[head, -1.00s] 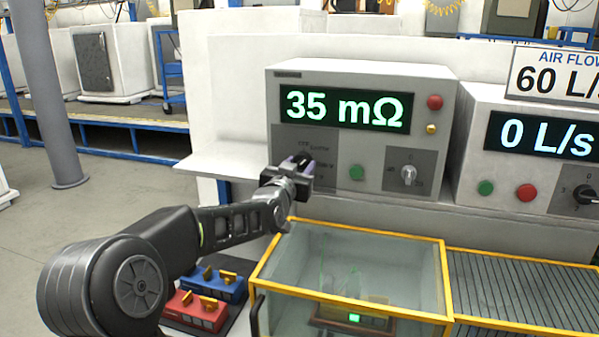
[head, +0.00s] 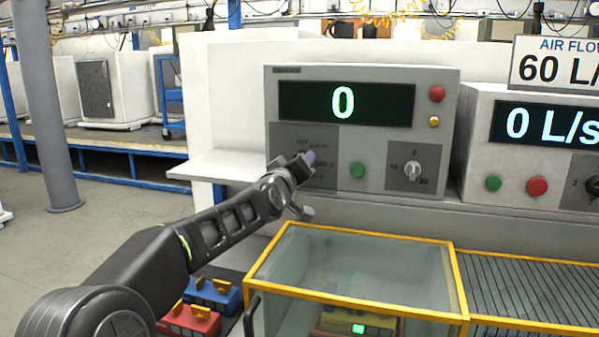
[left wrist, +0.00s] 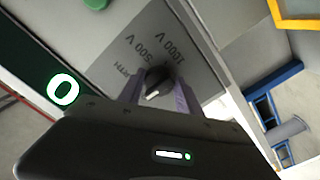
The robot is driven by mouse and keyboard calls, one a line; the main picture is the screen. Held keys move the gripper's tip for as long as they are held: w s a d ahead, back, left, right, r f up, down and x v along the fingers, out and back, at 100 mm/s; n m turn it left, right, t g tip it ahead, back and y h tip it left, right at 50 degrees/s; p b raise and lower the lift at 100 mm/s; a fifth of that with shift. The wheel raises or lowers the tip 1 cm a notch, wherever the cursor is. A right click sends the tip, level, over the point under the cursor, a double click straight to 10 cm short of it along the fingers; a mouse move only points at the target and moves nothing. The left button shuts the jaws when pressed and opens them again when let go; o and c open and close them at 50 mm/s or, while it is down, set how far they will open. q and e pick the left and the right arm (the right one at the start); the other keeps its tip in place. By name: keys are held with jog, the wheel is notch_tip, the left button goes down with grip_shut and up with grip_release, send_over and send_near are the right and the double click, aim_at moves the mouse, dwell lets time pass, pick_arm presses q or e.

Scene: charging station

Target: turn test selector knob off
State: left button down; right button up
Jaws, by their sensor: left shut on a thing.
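The test selector knob (left wrist: 157,82) is black with a white pointer mark, on a dark grey plate (left wrist: 165,45) with 500 V and 1000 V labels. My left gripper (left wrist: 158,92) is shut on the knob, one purple-grey finger on each side. In the head view the gripper (head: 305,162) is at the plate's lower part, covering the knob and some labels; OFF shows just above it. The tester's display (head: 345,103) reads 0. My right gripper is not in view.
A green button (head: 358,170) and a second knob (head: 412,171) sit right of the gripper. A yellow-framed clear box (head: 350,265) stands below. Blue (head: 212,293) and red (head: 190,321) units lie left of it. A white shelf (head: 220,170) juts out at left.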

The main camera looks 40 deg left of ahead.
pick_arm(q)
jog(key=shift+n, duration=0.3)
jog(key=c, duration=0.8)
grip_release()
jog(key=shift+s, duration=0.1)
jog(key=b+v, duration=0.1)
jog(key=v, duration=0.6)
jog(key=shift+s+d, duration=0.15)
jog(key=shift+s, duration=0.15)
